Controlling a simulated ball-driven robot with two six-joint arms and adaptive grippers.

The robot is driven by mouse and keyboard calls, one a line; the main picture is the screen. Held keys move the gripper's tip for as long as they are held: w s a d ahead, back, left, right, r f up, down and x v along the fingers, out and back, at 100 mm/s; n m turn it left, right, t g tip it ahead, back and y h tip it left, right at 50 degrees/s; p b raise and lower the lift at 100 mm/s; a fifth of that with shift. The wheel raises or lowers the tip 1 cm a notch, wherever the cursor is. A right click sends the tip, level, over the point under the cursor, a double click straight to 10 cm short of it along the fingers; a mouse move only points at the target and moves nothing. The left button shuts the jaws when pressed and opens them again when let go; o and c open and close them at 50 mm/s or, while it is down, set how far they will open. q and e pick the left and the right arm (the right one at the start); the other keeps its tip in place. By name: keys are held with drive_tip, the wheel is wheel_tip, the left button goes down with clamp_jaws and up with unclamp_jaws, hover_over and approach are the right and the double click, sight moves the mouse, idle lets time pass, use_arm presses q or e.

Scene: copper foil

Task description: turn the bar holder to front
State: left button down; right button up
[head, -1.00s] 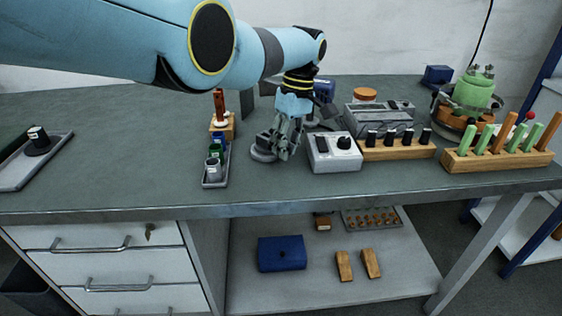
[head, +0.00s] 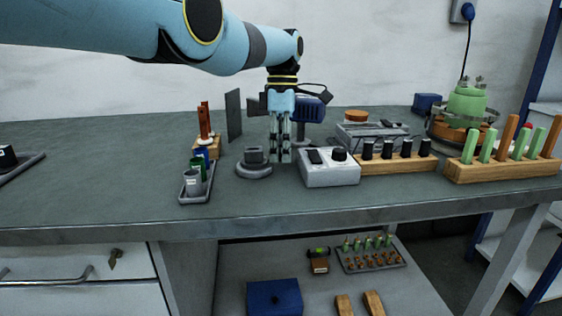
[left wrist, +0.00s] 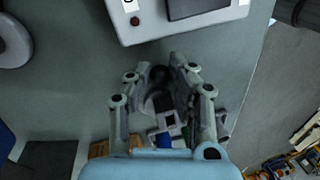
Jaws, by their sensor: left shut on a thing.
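The bar holder, which I take to be the grey round base with a slotted grey block on top (head: 254,166), stands on the bench left of the white control box. My left gripper (head: 281,158) points straight down just right of its block. Its fingers look close together in the head view. In the left wrist view a small dark piece (left wrist: 159,74) lies between the fingertips (left wrist: 160,72), and the gripper is shut on it, though its shape is hard to make out. The holder's round base shows behind it. My right gripper is not in view.
The white control box (head: 331,172) stands close right of the gripper. A grey tray (head: 184,195) of cups and a wooden block (head: 207,149) stand left. A dark upright panel (head: 233,115) is behind. Bench front (head: 280,202) is clear.

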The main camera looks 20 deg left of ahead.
use_arm(q)
drive_tip(key=shift+w+r, duration=0.1)
drive_tip(key=shift+w, duration=0.1)
idle(0.4)
drive_tip(key=c, duration=1.2)
unclamp_jaws()
wheel_tip(320, 180, up, 10)
drive_tip(key=shift+f, duration=0.1)
